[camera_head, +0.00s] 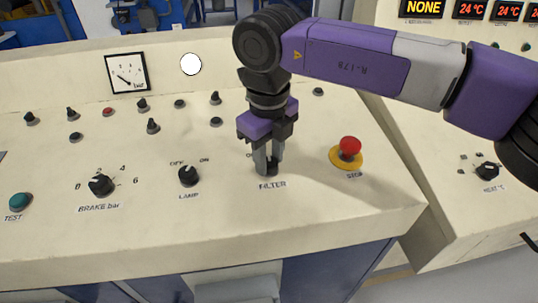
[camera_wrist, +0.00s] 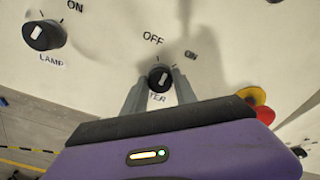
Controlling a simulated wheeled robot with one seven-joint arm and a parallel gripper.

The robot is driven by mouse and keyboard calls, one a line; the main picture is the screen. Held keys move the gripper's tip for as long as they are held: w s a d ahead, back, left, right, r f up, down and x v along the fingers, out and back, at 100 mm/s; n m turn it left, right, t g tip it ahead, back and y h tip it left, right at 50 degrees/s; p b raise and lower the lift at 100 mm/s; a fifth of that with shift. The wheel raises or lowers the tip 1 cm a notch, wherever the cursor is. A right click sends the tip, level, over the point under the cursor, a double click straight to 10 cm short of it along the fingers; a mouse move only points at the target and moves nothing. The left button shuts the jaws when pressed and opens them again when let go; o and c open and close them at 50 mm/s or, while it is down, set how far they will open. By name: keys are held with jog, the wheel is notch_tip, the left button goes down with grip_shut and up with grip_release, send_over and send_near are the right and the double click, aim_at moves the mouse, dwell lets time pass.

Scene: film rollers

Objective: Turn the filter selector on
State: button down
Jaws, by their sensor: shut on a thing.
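The filter selector is a small black rotary knob (camera_head: 270,172) above the FILTER label on the cream console. My gripper (camera_head: 266,160) reaches straight down over it, with its grey fingers shut on the knob from both sides. In the wrist view the knob (camera_wrist: 160,78) sits between the two fingertips (camera_wrist: 160,74). Its white pointer mark is short and tilts slightly right of up. OFF is printed above the knob and ON to its upper right. I cannot tell exactly which position the pointer matches. The fingers partly hide the FILTER label in the wrist view.
The red stop button (camera_head: 350,146) on its yellow base stands close to the right of my gripper. The LAMP selector (camera_head: 189,175) is to the left, with the BRAKE knob (camera_head: 101,185) farther left. Several small switches stand behind. The panel's front strip is clear.

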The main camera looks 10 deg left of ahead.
aim_at(270, 162)
jog(key=m, duration=0.5)
jog(key=shift+m, duration=0.3)
dwell(0.4)
jog(key=c, duration=1)
grip_release()
jog(key=shift+r, duration=0.1)
jog(key=r, duration=0.7)
jog(key=shift+s+r, duration=0.2)
jog(key=shift+r, duration=0.15)
